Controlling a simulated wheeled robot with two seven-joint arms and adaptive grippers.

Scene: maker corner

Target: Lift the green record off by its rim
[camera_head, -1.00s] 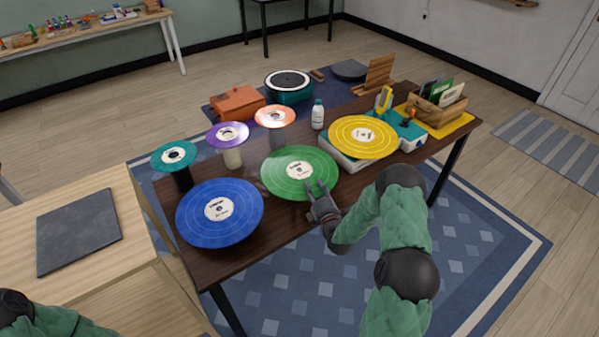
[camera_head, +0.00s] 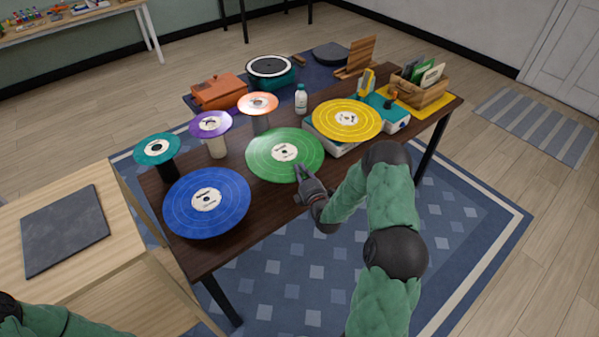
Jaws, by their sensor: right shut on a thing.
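The green record (camera_head: 265,158) is a large disc with a white label near the middle of the dark table. My right gripper (camera_head: 301,172) is at its near right rim, shut on that rim. What is under the green record is hidden. My left arm shows only as a bit of green sleeve and a dark joint at the bottom left corner; its gripper is out of view.
A blue record (camera_head: 180,205) is at the near left and a yellow record (camera_head: 340,110) at the right. Small teal (camera_head: 145,150), purple (camera_head: 222,122) and orange (camera_head: 255,106) discs stand on posts behind. A white bottle (camera_head: 301,99) stands behind the green record.

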